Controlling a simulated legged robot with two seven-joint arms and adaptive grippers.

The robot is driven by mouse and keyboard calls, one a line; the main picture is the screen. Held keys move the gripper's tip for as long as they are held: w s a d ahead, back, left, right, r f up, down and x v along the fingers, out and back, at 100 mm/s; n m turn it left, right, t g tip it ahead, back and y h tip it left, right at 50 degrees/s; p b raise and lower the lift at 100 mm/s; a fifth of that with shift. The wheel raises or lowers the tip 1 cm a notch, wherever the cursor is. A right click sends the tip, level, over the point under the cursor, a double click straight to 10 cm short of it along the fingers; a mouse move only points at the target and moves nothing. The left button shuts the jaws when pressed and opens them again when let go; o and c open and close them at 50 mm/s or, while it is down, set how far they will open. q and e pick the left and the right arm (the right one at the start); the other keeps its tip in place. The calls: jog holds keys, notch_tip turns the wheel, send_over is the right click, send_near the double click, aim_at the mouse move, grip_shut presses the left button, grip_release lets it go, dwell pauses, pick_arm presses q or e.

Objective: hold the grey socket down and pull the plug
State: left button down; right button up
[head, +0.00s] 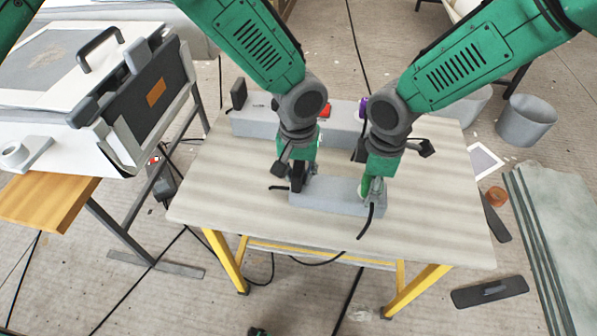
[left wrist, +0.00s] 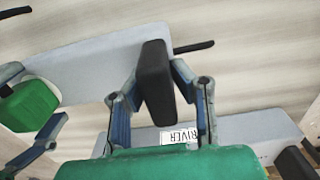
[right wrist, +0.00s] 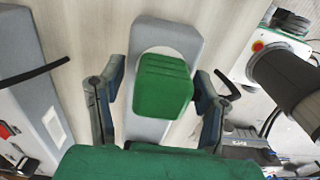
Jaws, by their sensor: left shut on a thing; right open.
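The grey socket (head: 328,198) is a long block lying near the front of the table; it shows in the left wrist view (left wrist: 105,62) and right wrist view (right wrist: 165,40). My left gripper (head: 298,182) is shut on an upright black block (left wrist: 157,85) at the socket's left end. A green block (right wrist: 163,88), which looks like the plug, sits at the socket's right end within a pale round outline; it also shows in the left wrist view (left wrist: 30,106). My right gripper (head: 374,188) is open, its fingers on either side of the green block. Contact underneath is hidden.
A longer grey block (head: 255,123) with a black upright (head: 238,93) and a red part (head: 325,110) lies behind. Black leads lie near the socket and hang at the front edge. The table (head: 215,190) is clear to the left and right.

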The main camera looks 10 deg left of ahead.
dwell(0.8)
grip_shut()
jog(key=shift+r, duration=3.05)
jog(key=shift+r, duration=0.1)
jog(key=shift+r, duration=2.4)
pick_arm(q)
jog(key=c, duration=1.3)
grip_release()
jog(key=shift+r, duration=0.1)
